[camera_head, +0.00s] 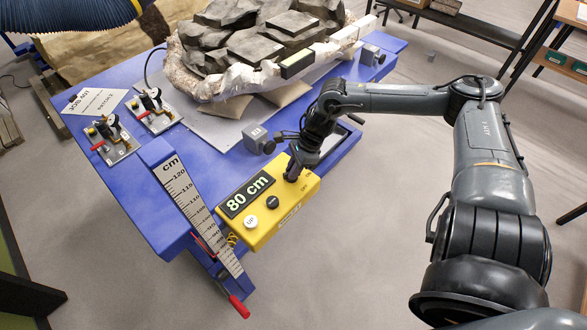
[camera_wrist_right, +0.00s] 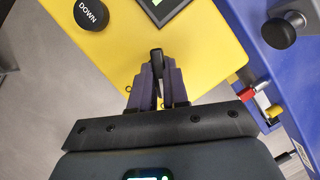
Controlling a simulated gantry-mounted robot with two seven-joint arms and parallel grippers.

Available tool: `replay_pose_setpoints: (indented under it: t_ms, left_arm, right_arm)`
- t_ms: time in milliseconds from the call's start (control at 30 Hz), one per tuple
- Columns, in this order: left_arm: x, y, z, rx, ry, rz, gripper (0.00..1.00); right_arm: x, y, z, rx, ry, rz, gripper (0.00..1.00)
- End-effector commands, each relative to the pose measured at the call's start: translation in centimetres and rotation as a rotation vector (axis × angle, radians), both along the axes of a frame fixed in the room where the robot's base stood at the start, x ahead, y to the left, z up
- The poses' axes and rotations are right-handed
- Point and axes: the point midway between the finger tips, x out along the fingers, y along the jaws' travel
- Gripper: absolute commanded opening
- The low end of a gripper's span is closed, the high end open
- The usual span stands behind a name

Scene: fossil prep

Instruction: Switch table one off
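The blue table (camera_head: 130,205) carries a yellow control box (camera_head: 262,235) at its near edge. Its lit display (camera_head: 247,198) reads 80 cm. A white UP button (camera_head: 250,222) and a black DOWN button (camera_head: 271,203) sit beside it; the DOWN button also shows in the wrist view (camera_wrist_right: 91,14). My right gripper (camera_head: 293,174) is at the box's far right end. In the wrist view, its fingers (camera_wrist_right: 158,80) stand close together around a narrow black lever (camera_wrist_right: 156,58) on the box. Whether they press on it is hidden. My left gripper is out of view.
A fossil block (camera_head: 250,45) rests on the table behind the box. A grey clamp-like block (camera_head: 258,140) stands near my right gripper. Two valve plates (camera_head: 113,138) and a paper sign (camera_head: 95,101) lie at left.

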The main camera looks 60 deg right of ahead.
Motion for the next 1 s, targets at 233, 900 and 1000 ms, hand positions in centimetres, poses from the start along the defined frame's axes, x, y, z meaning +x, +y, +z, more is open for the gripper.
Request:
replay_pose_setpoints:
  t_ms: [233,900,1000]
  left_arm:
    - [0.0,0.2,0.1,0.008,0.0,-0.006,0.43]
    - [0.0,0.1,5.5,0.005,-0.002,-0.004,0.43]
    - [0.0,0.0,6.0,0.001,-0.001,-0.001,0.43]
  right_arm:
    - [0.0,0.0,0.0,0.0,0.0,-0.003,0.0]
    - [-0.2,0.3,0.4,0.001,0.001,-0.377,0.0]
    - [-0.2,0.3,0.3,0.001,0.001,-0.473,0.0]
